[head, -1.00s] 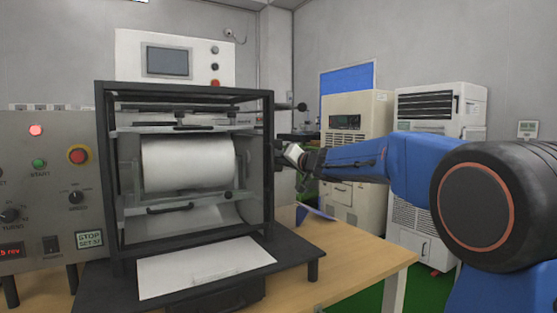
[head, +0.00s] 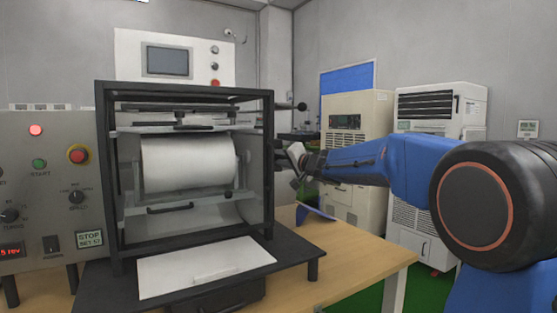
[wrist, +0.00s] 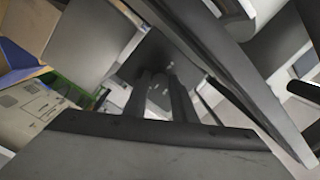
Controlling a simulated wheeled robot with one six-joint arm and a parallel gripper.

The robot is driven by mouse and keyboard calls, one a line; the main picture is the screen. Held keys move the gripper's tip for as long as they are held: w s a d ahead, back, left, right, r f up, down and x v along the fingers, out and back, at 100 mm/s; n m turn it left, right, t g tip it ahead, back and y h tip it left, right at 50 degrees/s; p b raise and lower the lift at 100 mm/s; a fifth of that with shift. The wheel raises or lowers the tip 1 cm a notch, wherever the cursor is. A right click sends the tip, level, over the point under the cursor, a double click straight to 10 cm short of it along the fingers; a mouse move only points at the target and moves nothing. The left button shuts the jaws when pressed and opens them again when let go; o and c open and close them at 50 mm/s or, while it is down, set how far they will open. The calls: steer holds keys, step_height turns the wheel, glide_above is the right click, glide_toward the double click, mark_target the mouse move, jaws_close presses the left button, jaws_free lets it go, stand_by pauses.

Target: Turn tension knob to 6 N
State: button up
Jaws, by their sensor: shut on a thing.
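The test machine (head: 268,150) is a black frame with a white roll (head: 188,163) inside, standing on the table. My gripper (head: 286,158) is at the right side of this frame, at about the roll's height, and appears tilted. In the wrist view its two dark fingers (wrist: 162,82) are close together, shut at the machine's side. The tension knob is mostly hidden by the fingers, and I cannot read its scale or setting.
A grey control panel (head: 40,150) with other knobs and a red button stands left of the frame. A black ball-ended rod (head: 301,106) sticks out above my gripper. A blue object (head: 315,213) lies on the wooden table (head: 345,255). Beige cabinets stand behind my arm.

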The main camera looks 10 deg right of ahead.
steer(key=shift+f, duration=0.15)
steer(key=o, duration=1)
steer(key=shift+o, duration=0.2)
steer(key=v, duration=1.7)
steer(key=shift+s, duration=0.2)
steer(key=shift+d, duration=0.1)
